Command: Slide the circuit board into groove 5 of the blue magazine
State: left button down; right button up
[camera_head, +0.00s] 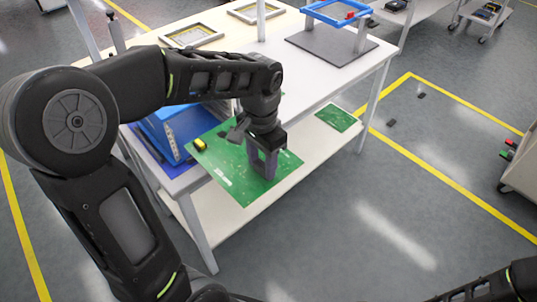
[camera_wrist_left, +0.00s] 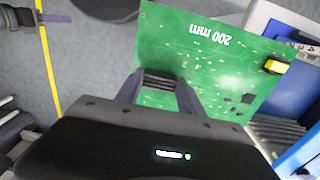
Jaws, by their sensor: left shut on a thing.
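The green circuit board (camera_head: 222,158) is held in the air at the near edge of the white table, with a yellow part near its left corner. My left gripper (camera_head: 262,165) is shut on it. In the left wrist view the board (camera_wrist_left: 205,55) carries the print "200 mm", and the two fingers (camera_wrist_left: 165,88) lie on it. The blue magazine (camera_head: 165,137) stands on the table left of the board, partly hidden by my arm and the board. In the left wrist view the magazine (camera_wrist_left: 308,155) shows at the right, with slots and number labels; groove 5 cannot be made out.
Another green board (camera_head: 338,118) lies on the white lower shelf (camera_head: 235,215). The floor right of the table is mostly clear.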

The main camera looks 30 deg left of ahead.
pick_arm(q)
jog(key=shift+s, duration=0.1)
jog(key=shift+a, duration=0.15)
jog(key=shift+w+a, duration=0.35)
jog(key=shift+a, duration=0.5)
jog(key=shift+w+a, duration=0.3)
jog(key=shift+a, duration=0.5)
jog(key=shift+a, duration=0.25)
jog(key=shift+w+a+p, duration=0.3)
jog(key=shift+a+p, duration=0.05)
jog(key=shift+a, duration=0.6)
jog(key=shift+w+a+p, duration=0.3)
jog(key=shift+a, duration=0.6)
jog(key=shift+a, duration=0.1)
